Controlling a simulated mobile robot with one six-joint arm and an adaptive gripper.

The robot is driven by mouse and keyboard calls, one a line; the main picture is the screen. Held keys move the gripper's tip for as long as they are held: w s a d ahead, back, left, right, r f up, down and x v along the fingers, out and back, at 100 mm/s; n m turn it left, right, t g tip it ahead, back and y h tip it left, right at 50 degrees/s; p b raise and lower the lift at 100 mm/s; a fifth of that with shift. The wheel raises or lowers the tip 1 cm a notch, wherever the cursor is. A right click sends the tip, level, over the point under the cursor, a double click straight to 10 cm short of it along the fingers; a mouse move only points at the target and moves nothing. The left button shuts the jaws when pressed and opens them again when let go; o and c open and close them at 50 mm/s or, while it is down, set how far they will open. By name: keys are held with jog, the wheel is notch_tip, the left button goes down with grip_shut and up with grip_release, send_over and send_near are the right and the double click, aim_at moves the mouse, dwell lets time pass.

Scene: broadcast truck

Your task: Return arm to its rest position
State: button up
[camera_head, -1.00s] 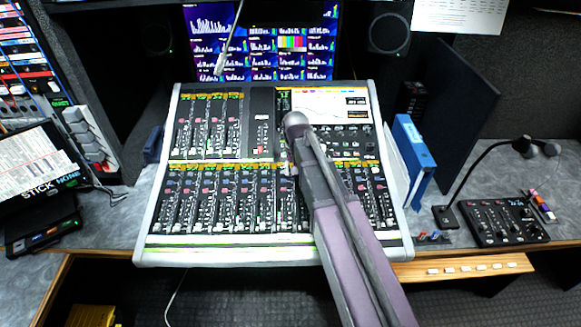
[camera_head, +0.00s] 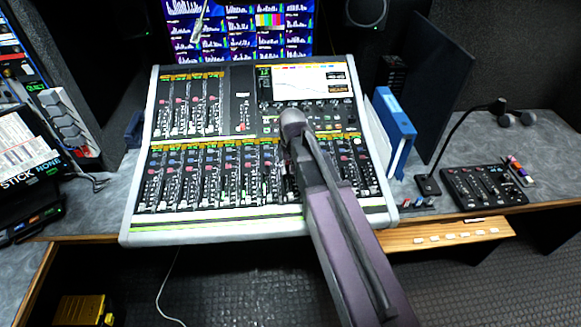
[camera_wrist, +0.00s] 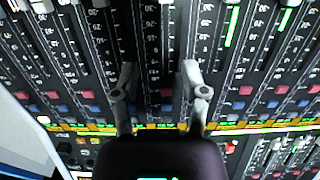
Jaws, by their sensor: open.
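My arm (camera_head: 335,215) reaches from the bottom of the head view up over the lower right part of the mixing console (camera_head: 215,222). Its purple link ends in a grey rounded joint over the console's middle. My gripper is mostly hidden behind the arm in the head view. In the wrist view my gripper (camera_wrist: 159,75) is open, with two grey fingers apart and nothing between them. Behind the fingers is the console's surface (camera_wrist: 235,75), with fader strips and rows of red and blue buttons. I cannot tell the exact gap to the surface.
A screen (camera_head: 240,30) stands behind the console. A blue binder (camera_head: 397,130) and a small control box (camera_head: 484,187) with a gooseneck microphone (camera_head: 460,137) are to the right. A yellow box (camera_head: 82,310) sits on the floor.

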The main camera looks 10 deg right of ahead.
jog(key=s+d, duration=0.7)
jog(key=s, duration=0.4)
jog(key=shift+s+d, duration=0.25)
jog(key=shift+s, duration=0.1)
dwell(3.2)
